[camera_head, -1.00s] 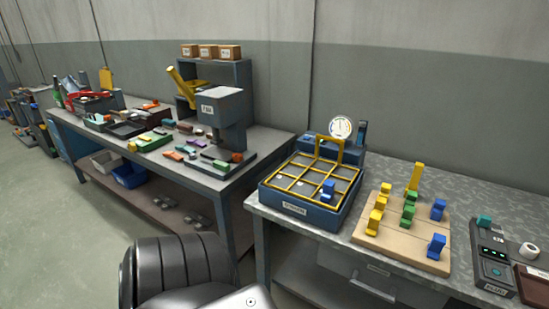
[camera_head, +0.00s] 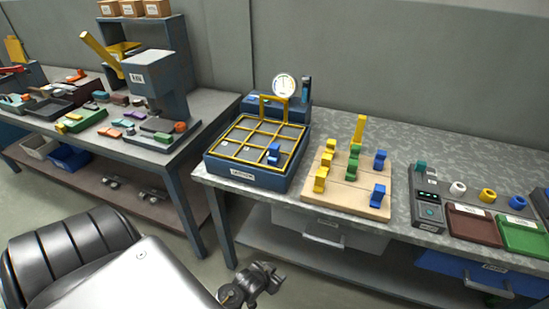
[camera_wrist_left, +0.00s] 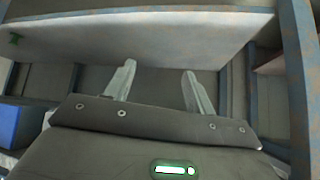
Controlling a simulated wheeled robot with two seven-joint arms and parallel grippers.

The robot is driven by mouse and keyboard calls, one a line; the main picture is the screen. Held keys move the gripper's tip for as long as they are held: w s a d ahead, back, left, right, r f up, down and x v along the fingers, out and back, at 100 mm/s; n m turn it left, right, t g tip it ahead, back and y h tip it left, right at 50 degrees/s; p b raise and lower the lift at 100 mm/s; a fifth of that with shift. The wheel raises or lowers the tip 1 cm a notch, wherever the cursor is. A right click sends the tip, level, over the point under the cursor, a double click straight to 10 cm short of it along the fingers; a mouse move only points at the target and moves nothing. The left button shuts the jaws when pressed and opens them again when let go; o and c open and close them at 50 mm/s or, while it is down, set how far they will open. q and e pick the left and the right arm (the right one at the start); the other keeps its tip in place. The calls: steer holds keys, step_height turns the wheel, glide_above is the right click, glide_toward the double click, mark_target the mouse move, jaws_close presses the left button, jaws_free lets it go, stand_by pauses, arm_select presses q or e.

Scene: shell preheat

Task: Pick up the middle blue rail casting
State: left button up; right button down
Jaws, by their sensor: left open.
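Three blue castings show in the head view. One (camera_head: 379,160) stands at the back right of the wooden board (camera_head: 330,203), another (camera_head: 377,196) at its front right, and a third (camera_head: 274,154) on the yellow-gridded preheater (camera_head: 245,178). The board's right side is bare between its two blue castings. My left gripper (camera_head: 268,277) is low in front of the bench, below the preheater and board, and well apart from the castings. In the left wrist view its two fingers (camera_wrist_left: 158,82) are spread with nothing between them. My right gripper is not in view.
Yellow (camera_head: 321,178) and green (camera_head: 352,165) castings stand on the board's left and middle. A grey device (camera_head: 428,210), a brown tray (camera_head: 475,223) and a green tray (camera_head: 522,235) are to the right. A lower shelf and drawers sit under the bench near my left gripper.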

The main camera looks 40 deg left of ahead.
mark_target(272, 149)
arm_select(q)
steer(key=w+a+r+n+t+y+p, duration=0.1)
steer(key=w+a+r+t+y, duration=0.2)
steer(key=r, duration=1)
steer(key=w+a+r+n+t, duration=0.1)
steer(key=w+a+r+t, duration=0.3)
steer(key=r, duration=0.9)
steer(key=w+a+r+n+t+y+p, duration=0.1)
steer(key=w+a+r+n+t+y, duration=0.3)
steer(key=r, duration=0.8)
steer(key=w+a+m+g+h, duration=0.1)
steer(key=w, duration=0.1)
steer(key=w+a+m+g, duration=0.1)
steer(key=w+a, duration=0.1)
steer(key=shift+r+h, duration=0.1)
steer(key=shift+h, duration=0.3)
steer(key=p+x, duration=0.2)
steer(key=x, duration=0.2)
steer(key=shift+w+a, duration=0.1)
steer(key=shift+w, duration=0.2)
steer(key=shift+w+a, duration=0.1)
steer(key=shift+w, duration=0.2)
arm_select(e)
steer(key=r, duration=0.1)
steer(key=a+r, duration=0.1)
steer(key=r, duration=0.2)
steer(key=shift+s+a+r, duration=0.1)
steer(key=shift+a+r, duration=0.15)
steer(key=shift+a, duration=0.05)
